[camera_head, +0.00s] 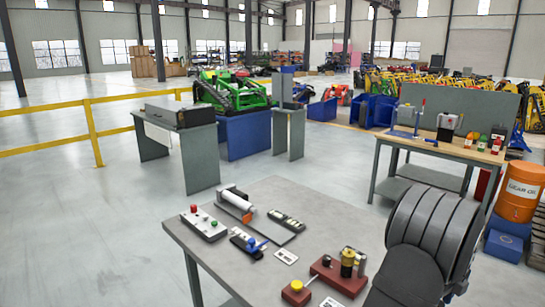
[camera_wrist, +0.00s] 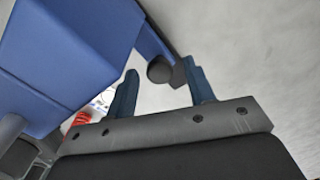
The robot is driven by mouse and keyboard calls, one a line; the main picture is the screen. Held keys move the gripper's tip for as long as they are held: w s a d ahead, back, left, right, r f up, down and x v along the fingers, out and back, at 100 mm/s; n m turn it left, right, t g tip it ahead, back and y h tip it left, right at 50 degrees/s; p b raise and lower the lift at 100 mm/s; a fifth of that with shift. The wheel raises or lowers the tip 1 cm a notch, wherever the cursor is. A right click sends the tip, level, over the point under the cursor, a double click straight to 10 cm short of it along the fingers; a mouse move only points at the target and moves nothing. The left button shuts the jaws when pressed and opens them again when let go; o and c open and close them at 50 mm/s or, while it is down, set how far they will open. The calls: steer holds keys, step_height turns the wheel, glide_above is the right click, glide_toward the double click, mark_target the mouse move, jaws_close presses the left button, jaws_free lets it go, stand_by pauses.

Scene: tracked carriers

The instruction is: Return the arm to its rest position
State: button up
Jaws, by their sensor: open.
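My gripper (camera_wrist: 160,67) shows in the wrist view with its two blue-grey fingers spread wide apart. It is open, and nothing is held between the fingers. A dark round part on a blue-grey piece shows beyond the fingertips; I cannot tell what it belongs to. In the head view, a dark ribbed part of my arm fills the lower right, over the near table (camera_head: 283,195). My gripper is not visible in that view.
The near table carries a button box (camera_head: 203,223), a plate with a cylinder, and red-brown fixtures (camera_head: 340,275). A workbench (camera_head: 450,148) and orange drum (camera_head: 520,190) stand at right. A large blue surface (camera_wrist: 65,55) fills the wrist view's upper left. Open floor lies left.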

steer(key=shift+w+a+r, duration=0.15)
steer(key=shift+w+a, duration=0.05)
step_height(320, 180, up, 18)
step_height(320, 180, down, 18)
steer(key=shift+f, duration=0.1)
steer(key=shift+s+d+f, duration=0.15)
steer(key=shift+s+d, duration=0.3)
steer(key=shift+d, duration=0.05)
steer(key=s+d, duration=0.4)
steer(key=s+d+r, duration=0.1)
steer(key=s+d, duration=0.1)
steer(key=shift+s+d, duration=0.35)
step_height(320, 180, up, 18)
steer(key=a+n, duration=0.1)
steer(key=n, duration=0.6)
steer(key=shift+w+a+r+n, duration=0.2)
steer(key=shift+w+a+n, duration=0.1)
steer(key=shift+w+n, duration=0.1)
